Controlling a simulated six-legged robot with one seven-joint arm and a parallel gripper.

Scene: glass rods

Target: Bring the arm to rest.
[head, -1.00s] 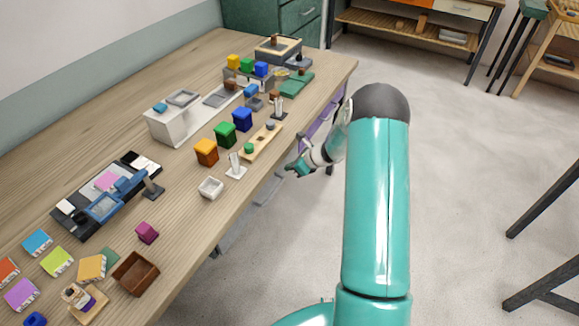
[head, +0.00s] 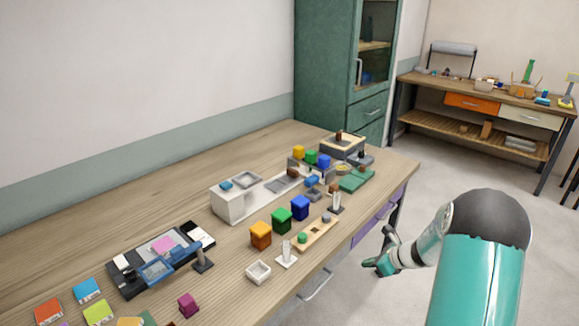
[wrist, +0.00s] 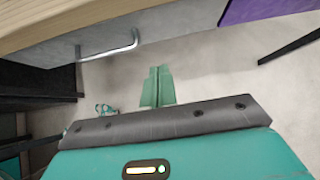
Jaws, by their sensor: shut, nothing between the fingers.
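My gripper (head: 372,265) is off the front edge of the long wooden table (head: 115,228), to the right of the things on it, in the head view. The wrist view shows its two green fingers (wrist: 157,87) side by side, shut with nothing between them, over the pale floor. My teal arm comes in at the lower right of the head view and bends toward the table side. No object touches the gripper.
A drawer handle (wrist: 108,46) and the table's front edge lie close by in the wrist view. On the table are orange, green and blue blocks (head: 281,220), a white box (head: 228,204) and a dark tray. A green cabinet (head: 325,75) and a workbench stand behind. Open floor lies right.

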